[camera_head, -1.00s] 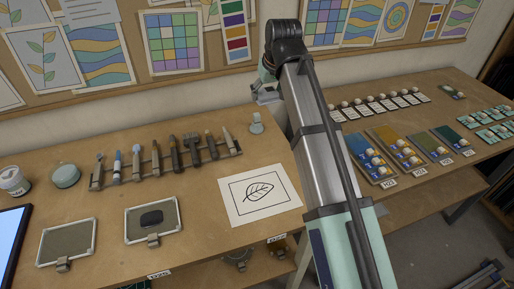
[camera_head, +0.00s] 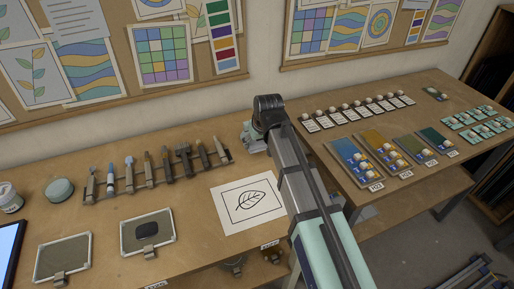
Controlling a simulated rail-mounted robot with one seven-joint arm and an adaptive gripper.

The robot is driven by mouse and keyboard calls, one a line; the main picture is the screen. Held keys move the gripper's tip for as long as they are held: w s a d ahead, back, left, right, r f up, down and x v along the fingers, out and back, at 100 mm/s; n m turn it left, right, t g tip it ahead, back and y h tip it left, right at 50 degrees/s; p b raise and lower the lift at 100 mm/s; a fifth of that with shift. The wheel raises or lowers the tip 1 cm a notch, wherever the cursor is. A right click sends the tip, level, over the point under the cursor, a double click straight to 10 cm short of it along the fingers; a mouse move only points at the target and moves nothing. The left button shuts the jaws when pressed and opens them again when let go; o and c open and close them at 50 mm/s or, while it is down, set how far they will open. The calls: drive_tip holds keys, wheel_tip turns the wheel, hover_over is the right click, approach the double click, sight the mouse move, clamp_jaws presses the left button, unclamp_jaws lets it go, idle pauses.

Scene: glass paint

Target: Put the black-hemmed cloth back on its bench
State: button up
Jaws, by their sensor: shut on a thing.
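I cannot make out the black-hemmed cloth in this view. My gripper is not clearly visible; my arm's upper joint and long link hide the area beyond them, and only a small grey-green part of my arm shows beside that joint. Two wooden benches are in view: the left bench (camera_head: 190,215), with tools and a leaf drawing, and the right bench (camera_head: 425,185), with coloured panels. I cannot tell which one belongs to the cloth.
The left bench holds a tool rack (camera_head: 160,178), a leaf drawing (camera_head: 225,215) and two framed plates, one (camera_head: 128,252) bearing a dark oval pad (camera_head: 146,229). The right bench holds coloured panels (camera_head: 340,148) and several small cards. Pinned boards (camera_head: 118,25) line the wall.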

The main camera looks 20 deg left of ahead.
sight(257, 149)
drive_tip(key=shift+f+p, duration=0.3)
drive_tip(key=shift+f, duration=1.55)
drive_tip(key=shift+f, duration=0.2)
drive_tip(key=o, duration=1)
drive_tip(key=shift+r, duration=0.1)
drive_tip(key=b+v, duration=0.2)
drive_tip(key=v, duration=1)
drive_tip(key=shift+r, duration=0.2)
drive_tip(key=shift+w, duration=0.1)
